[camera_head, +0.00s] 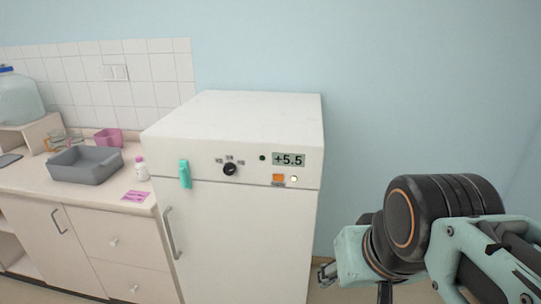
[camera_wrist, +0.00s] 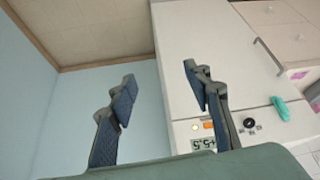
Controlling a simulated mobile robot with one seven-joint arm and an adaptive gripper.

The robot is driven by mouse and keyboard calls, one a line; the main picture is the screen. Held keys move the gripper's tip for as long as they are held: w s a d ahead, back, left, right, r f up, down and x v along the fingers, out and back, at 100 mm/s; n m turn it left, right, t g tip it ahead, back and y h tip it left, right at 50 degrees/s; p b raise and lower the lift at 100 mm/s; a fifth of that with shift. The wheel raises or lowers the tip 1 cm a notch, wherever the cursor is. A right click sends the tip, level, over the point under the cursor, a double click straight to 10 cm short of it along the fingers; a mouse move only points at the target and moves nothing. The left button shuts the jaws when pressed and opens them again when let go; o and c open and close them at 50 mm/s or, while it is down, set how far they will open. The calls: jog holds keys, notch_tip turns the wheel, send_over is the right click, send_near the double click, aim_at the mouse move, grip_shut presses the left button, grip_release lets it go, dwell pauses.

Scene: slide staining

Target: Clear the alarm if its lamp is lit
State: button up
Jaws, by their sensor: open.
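The white fridge-like cabinet (camera_head: 240,240) has a control strip along its upper front. The strip holds a display (camera_head: 289,160) reading +5.5, a small dark round spot (camera_head: 262,158) that looks like an unlit lamp, an orange square (camera_head: 278,179), a small pale round button (camera_head: 294,179) and a black knob (camera_head: 230,169). I cannot tell whether the orange square is lit. In the wrist view, the orange square (camera_wrist: 208,125) and pale button (camera_wrist: 195,127) show beside one finger. My gripper (camera_wrist: 158,80) is open and empty, in front of the cabinet's right side.
A teal object (camera_head: 185,174) hangs on the cabinet front, left of the knob. A counter (camera_head: 84,200) to the left carries a grey tray (camera_head: 85,166), a small bottle (camera_head: 141,169) and a pink container (camera_head: 108,138). Clear wall lies to the cabinet's right.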

grip_shut()
dwell(1.4)
